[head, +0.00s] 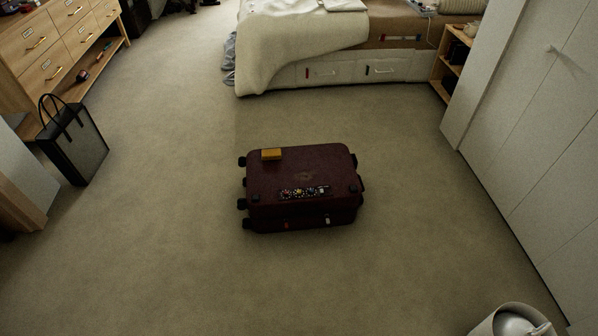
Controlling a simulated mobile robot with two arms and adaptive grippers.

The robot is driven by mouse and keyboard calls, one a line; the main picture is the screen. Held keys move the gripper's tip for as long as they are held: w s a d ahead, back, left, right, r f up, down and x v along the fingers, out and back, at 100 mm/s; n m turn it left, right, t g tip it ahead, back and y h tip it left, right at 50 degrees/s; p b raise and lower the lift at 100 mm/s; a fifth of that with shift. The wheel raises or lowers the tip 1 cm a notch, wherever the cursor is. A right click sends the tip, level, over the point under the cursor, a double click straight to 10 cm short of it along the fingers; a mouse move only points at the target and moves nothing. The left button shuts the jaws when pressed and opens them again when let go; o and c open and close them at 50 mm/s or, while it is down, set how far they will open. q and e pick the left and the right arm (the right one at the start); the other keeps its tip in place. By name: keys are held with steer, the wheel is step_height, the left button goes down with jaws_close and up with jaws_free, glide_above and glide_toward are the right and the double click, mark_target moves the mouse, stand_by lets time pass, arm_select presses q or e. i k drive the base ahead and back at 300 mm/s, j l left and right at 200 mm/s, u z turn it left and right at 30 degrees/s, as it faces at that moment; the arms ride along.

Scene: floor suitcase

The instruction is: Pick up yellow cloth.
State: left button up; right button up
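A small yellow, block-shaped item (271,154), which looks like the folded yellow cloth, lies on top of a dark red suitcase (320,172), near its far left corner. The suitcase lies flat on the carpet with its wheels toward the left. Neither of my grippers can be made out in the head view. A white rounded part at the bottom right edge looks like part of my own arm.
Open carpet (180,220) surrounds the suitcase. A bed (300,45) stands behind it, a dresser (45,50) at the far left and a black-and-grey bag (80,148) on the left. White closet doors (535,130) line the right side.

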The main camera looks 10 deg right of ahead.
mark_target(275, 154)
steer(key=i+j+u, duration=0.1)
steer(key=i+u, duration=0.15)
steer(key=i, duration=1)
